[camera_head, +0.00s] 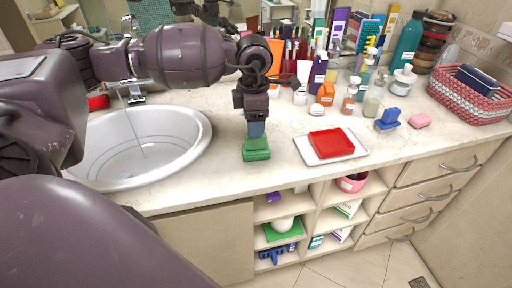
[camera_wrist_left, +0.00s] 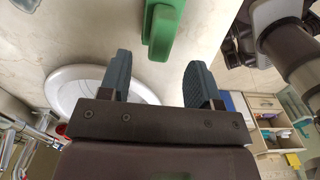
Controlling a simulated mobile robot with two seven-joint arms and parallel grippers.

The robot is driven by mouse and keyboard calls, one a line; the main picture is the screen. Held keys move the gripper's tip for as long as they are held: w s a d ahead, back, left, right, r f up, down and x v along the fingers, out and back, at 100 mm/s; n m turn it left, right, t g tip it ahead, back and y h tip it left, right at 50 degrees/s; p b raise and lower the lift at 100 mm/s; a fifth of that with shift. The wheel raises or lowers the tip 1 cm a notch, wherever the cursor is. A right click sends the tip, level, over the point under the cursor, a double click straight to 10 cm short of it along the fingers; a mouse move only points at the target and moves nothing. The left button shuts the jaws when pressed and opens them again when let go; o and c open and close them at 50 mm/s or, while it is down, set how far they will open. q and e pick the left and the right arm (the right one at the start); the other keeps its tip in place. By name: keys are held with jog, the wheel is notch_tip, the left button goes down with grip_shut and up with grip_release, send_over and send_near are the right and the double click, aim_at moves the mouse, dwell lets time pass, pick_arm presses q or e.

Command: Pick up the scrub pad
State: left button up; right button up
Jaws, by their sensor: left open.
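A green pad with a raised grip (camera_head: 257,150), which looks like the scrub pad, lies on the counter just right of the sink. It also shows at the top of the left wrist view (camera_wrist_left: 163,30). My left gripper (camera_head: 256,128) points down over it in the head view, its blue fingers partly hiding the pad's top. In the left wrist view my left gripper (camera_wrist_left: 158,78) is open, with nothing between its fingers; the pad lies beyond the fingertips. A similar blue piece (camera_head: 388,119) stands farther right on the counter. My right gripper is not in view.
The white sink (camera_head: 190,155) is to the left. A red block (camera_head: 332,143) sits on a white tray (camera_head: 304,150) to the right. Several bottles, a pink soap (camera_head: 419,121) and a woven basket (camera_head: 468,104) stand farther right. Open shelves (camera_head: 262,215) lie below the counter edge.

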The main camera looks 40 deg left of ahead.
pick_arm(q)
jog(key=shift+w+d+f, duration=0.1)
jog(key=shift+f, duration=1.3)
jog(key=shift+w+d+f, duration=0.1)
jog(key=shift+f, duration=1.3)
jog(key=c, duration=1)
jog(key=shift+r, duration=0.1)
notch_tip(320, 180, up, 20)
jog(key=shift+f, duration=0.1)
